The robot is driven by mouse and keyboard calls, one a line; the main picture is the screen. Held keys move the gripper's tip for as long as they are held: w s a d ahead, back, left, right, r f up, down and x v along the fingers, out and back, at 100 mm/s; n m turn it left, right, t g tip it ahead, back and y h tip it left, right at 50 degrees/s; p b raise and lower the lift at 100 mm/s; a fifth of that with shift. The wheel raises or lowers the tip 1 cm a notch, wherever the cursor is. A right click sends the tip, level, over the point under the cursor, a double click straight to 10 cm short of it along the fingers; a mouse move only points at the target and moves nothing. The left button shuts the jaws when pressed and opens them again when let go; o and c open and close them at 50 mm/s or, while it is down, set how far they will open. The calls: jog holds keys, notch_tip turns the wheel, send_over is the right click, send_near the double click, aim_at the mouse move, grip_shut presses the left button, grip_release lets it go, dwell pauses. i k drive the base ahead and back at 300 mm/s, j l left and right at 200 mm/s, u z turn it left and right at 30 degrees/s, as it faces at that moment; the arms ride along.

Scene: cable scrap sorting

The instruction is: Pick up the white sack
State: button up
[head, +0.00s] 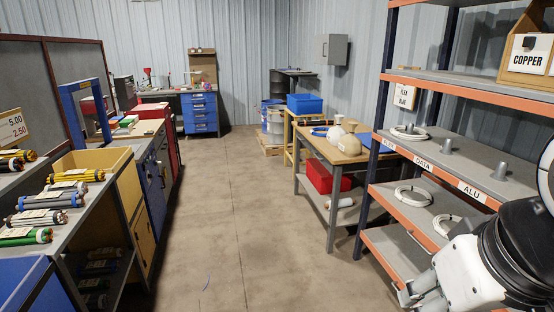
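A rounded off-white shape (336,133), which looks like the white sack, sits on the wooden-topped table (311,150) right of centre. A similar tan rounded shape (350,145) sits close in front of it and partly overlaps it. Both are small in view, so their details are unclear. My gripper (408,294) is at the bottom right, low in front of the shelf rack and well apart from the table. Part of it is hidden by my white and black arm, and its finger opening does not show clearly.
An orange-edged shelf rack (458,150) with cable coils (412,195) stands at the right, close to my arm. A red bin (322,176) is on the table's lower shelf. A bench with cable bundles (46,201) lines the left. The floor aisle (225,200) between is mostly clear.

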aim_at(334, 134)
jog(key=i, duration=1.9)
jog(key=i+z, duration=0.1)
jog(key=i, duration=0.85)
jog(key=i+j+z, duration=0.1)
jog(key=i, duration=0.8)
jog(key=i+j+z, duration=0.6)
jog(key=i, duration=0.2)
jog(key=i+l, duration=0.05)
jog(key=l, duration=0.05)
